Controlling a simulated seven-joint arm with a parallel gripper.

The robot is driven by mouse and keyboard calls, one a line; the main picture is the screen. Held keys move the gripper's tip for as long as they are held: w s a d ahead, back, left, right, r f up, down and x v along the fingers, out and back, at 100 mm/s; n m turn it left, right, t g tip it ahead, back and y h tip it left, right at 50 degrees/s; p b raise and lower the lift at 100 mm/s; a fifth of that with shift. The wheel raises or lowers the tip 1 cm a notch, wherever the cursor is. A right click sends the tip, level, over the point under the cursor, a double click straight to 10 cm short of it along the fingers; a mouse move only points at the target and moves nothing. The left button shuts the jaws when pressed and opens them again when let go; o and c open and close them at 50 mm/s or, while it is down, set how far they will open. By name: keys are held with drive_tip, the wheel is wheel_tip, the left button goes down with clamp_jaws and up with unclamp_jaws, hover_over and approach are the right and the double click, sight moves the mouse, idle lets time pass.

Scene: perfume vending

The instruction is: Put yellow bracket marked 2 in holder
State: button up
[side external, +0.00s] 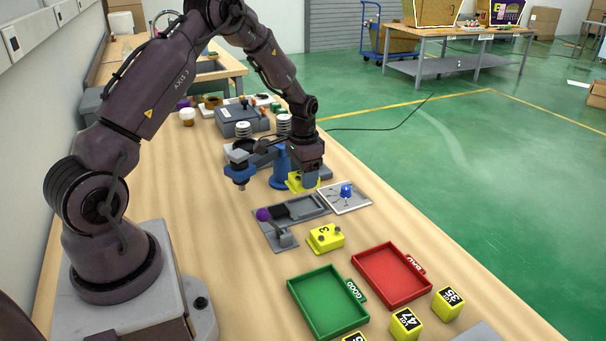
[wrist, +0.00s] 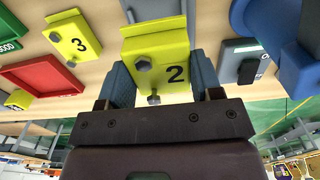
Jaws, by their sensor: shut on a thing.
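The yellow bracket marked 2 (wrist: 160,55) is between the two fingers of my gripper (wrist: 160,85) in the wrist view, and the fingers are shut on it. Its number and two grey bolts face the camera. In the side view the same bracket (side external: 297,182) shows partly, under my gripper (side external: 308,178), beyond the grey fixture. The grey fixture (side external: 310,213), with a purple ball knob and a slot, lies on the table nearer the camera; it may be the holder. I cannot tell whether the bracket touches the surface below.
A yellow bracket marked 3 (side external: 326,238) lies before the fixture. A green tray (side external: 328,302) and a red tray (side external: 391,276) lie nearer the camera. A white plate with a blue part (side external: 346,194) is right of the fixture. A blue machine (side external: 281,168) stands close behind my gripper.

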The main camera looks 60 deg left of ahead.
sight(303, 207)
drive_tip(key=shift+f, duration=2.75)
drive_tip(key=shift+f, duration=0.65)
drive_tip(key=o, duration=1.4)
drive_tip(key=shift+r, duration=3.5)
